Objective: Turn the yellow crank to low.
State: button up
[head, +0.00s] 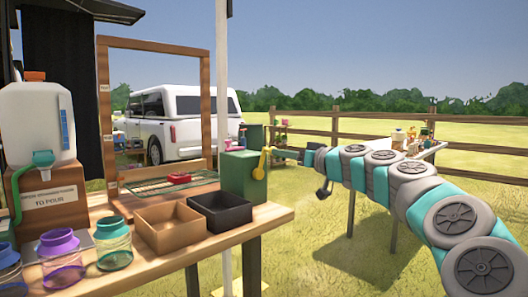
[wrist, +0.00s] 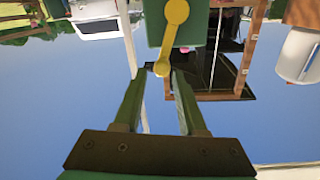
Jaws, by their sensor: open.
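The yellow crank (head: 262,162) is on the side of a green box (head: 236,176) at the right end of the wooden table. In the wrist view, which appears upside down, the crank arm (wrist: 169,40) runs from a round end on the green box (wrist: 154,28) to a smaller end between my fingertips. My gripper (wrist: 161,74) is open, with one finger on each side of that end. I cannot tell whether either finger touches it. In the head view my gripper (head: 284,155) reaches the crank from the right. No low mark is readable.
On the table (head: 224,236) are a brown tray (head: 170,248), a black tray (head: 247,211), a wire rack (head: 148,187) with a red item, lidded jars (head: 113,256) and a white jug (head: 37,120). A pale post (head: 222,70) stands behind the box.

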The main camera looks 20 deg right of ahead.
aim_at(267, 150)
jog(key=shift+p+x, duration=0.6)
jog(key=shift+x, duration=3.25)
jog(key=shift+s+a, duration=0.1)
jog(key=shift+a, duration=0.1)
jog(key=shift+c, duration=0.2)
grip_shut()
jog(key=shift+f, duration=0.1)
